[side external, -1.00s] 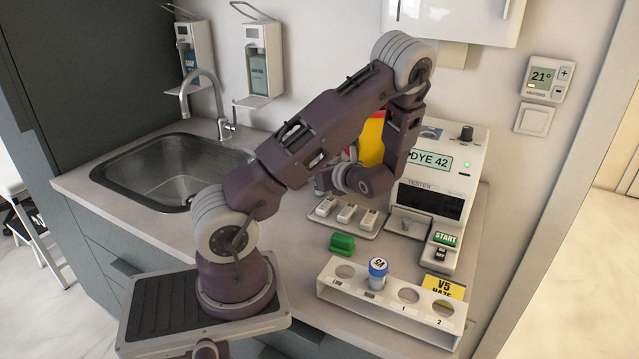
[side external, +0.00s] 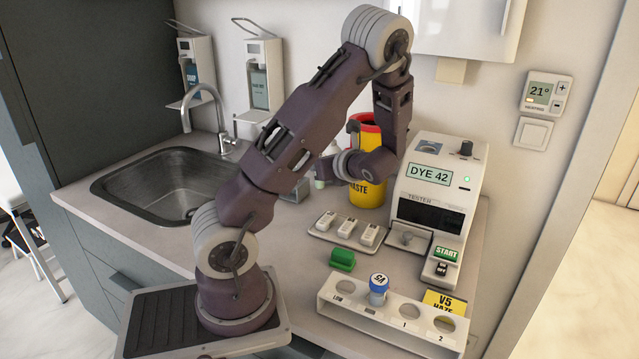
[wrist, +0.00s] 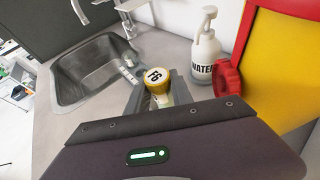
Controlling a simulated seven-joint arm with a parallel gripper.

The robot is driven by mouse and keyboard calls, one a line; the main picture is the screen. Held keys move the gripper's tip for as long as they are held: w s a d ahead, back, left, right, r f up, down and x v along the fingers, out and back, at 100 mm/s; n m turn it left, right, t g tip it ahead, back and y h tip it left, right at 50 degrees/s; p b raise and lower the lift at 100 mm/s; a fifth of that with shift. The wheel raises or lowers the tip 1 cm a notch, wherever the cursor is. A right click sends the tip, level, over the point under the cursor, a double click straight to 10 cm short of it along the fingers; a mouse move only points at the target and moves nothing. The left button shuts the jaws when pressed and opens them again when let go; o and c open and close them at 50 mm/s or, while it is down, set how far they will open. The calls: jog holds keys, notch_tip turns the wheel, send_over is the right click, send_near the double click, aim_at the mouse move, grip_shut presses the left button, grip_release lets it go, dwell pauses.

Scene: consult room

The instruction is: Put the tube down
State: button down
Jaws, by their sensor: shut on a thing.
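In the wrist view my gripper (wrist: 157,92) is shut on a yellow-capped tube (wrist: 157,73); the cap's mark is upside down and hard to read. The tube is over the counter between the sink and the water bottle; whether it touches the counter is unclear. In the side view my gripper (side external: 300,190) is partly hidden behind my wrist, left of the waste bin, and the held tube cannot be made out. A blue-capped tube (side external: 378,288) stands in the second hole of the white rack (side external: 390,327) at the front.
The steel sink (side external: 165,177) is at left. A white water bottle (wrist: 207,48) and the yellow and red waste bin (side external: 367,192) stand close by. The tester (side external: 437,190), a tray of white blocks (side external: 347,231) and a green block (side external: 343,259) are at right.

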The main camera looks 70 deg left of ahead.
notch_tip(320, 180, up, 24)
jog(key=w+d+m+t+h, duration=0.1)
jog(key=w+d+m+t, duration=0.35)
jog(key=w, duration=0.65)
jog(key=w+d+m+t+h, duration=0.1)
jog(key=w+d+m+t, duration=0.35)
jog(key=w, duration=0.75)
jog(key=shift+t, duration=0.6)
jog(key=f, duration=1)
jog(key=d+f, duration=0.1)
jog(key=f, duration=0.4)
jog(key=shift+w+f, duration=0.2)
jog(key=shift+w, duration=0.05)
jog(key=shift+f, duration=0.15)
jog(key=shift+f, duration=0.1)
jog(key=c, duration=1.1)
grip_release()
